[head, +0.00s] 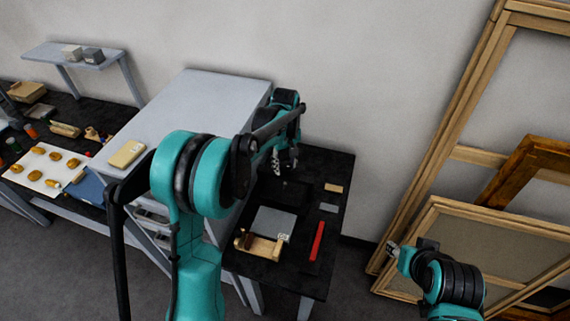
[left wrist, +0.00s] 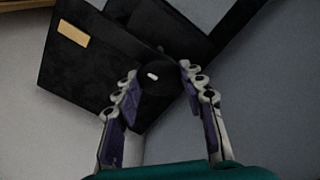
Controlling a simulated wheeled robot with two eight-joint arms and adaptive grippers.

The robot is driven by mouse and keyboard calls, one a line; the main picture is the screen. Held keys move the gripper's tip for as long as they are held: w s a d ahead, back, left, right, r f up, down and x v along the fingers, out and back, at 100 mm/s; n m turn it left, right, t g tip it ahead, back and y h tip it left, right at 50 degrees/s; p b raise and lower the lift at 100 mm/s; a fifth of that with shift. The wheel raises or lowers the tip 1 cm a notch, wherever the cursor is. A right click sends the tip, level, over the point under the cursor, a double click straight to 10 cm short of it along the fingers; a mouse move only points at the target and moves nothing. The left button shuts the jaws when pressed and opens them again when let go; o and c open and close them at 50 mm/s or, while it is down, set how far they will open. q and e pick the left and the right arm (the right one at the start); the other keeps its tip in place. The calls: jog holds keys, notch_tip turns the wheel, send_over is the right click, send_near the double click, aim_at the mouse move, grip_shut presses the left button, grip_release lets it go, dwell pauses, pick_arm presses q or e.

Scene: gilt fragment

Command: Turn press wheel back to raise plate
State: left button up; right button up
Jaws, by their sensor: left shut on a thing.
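My left gripper (head: 285,165) is over the far left part of the black table, by the side of the grey cabinet. In the left wrist view my left gripper (left wrist: 158,76) has its two fingers on either side of a dark round part with a small white mark, which looks like the press wheel (left wrist: 153,84). It is shut on this part. In the head view the wheel is too dark and covered to make out, and I cannot tell the plate's height. My right gripper (head: 393,248) is at the lower right, away from the table; its fingers are too small to read.
The black table (head: 333,175) holds a grey square (head: 275,222), a wooden holder (head: 258,245), a red bar (head: 317,241) and small blocks. A grey cabinet (head: 200,95) stands to the left. Wooden frames (head: 480,222) lean at the right.

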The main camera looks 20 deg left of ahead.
aim_at(285, 166)
pick_arm(q)
jog(key=n, duration=1.3)
jog(key=shift+n, duration=0.3)
dwell(0.4)
jog(key=o, duration=1.2)
jog(key=shift+c, duration=0.2)
notch_tip(285, 166, up, 12)
